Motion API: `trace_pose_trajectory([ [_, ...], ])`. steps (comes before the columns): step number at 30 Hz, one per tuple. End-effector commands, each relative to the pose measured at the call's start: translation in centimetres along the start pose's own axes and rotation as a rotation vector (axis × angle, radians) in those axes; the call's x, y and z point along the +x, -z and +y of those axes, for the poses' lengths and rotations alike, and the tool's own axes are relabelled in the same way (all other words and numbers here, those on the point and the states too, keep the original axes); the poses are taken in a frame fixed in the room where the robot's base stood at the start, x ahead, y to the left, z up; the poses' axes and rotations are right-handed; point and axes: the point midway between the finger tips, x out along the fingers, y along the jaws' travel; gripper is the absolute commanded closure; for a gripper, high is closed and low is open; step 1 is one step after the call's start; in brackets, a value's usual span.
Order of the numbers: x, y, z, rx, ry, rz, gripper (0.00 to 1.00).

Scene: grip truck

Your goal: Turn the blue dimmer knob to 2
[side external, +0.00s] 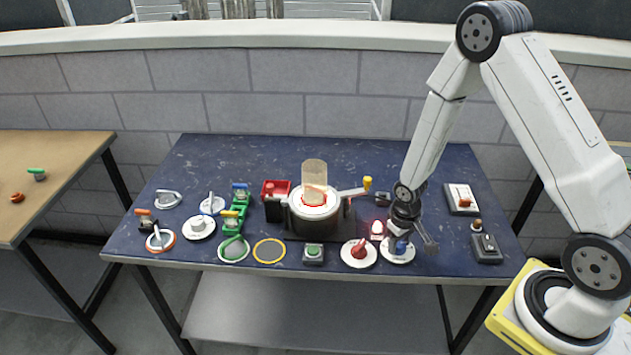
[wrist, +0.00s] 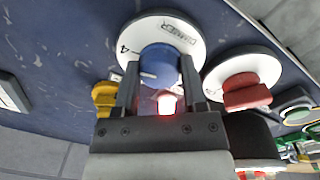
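The blue dimmer knob (wrist: 158,62) sits on a round white dial (wrist: 150,25) marked "DIMMER", with a "4" showing on its left in the wrist view. A short white mark shows on the knob's near left side. In the side view the blue knob (side external: 401,247) is at the table's front right, partly covered by my gripper. My gripper (wrist: 160,68) is down over the dial with its fingers apart, one on each side of the knob. I cannot tell whether the fingers touch it. The rest of the dial's scale is hidden or too small to read.
A red knob on a white dial (side external: 345,256) stands close beside the blue one. A glowing red lamp (side external: 377,228) is just behind. Several other controls fill the left; the table's back is mostly clear.

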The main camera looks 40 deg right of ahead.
Motion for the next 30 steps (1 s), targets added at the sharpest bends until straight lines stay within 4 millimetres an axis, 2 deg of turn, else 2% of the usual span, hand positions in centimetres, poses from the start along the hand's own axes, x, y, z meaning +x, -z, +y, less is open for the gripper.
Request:
trace_pose_trajectory([
  [1,-0.01,-0.01,0.03,0.0,0.0,0.0,0.84],
  [3,-0.01,-0.01,0.03,0.001,0.0,-0.001,1.0],
  [17,-0.02,-0.06,0.06,-0.077,0.0,0.001,1.0],
  [30,0.0,-0.17,0.15,-0.402,0.002,0.015,1.0],
])
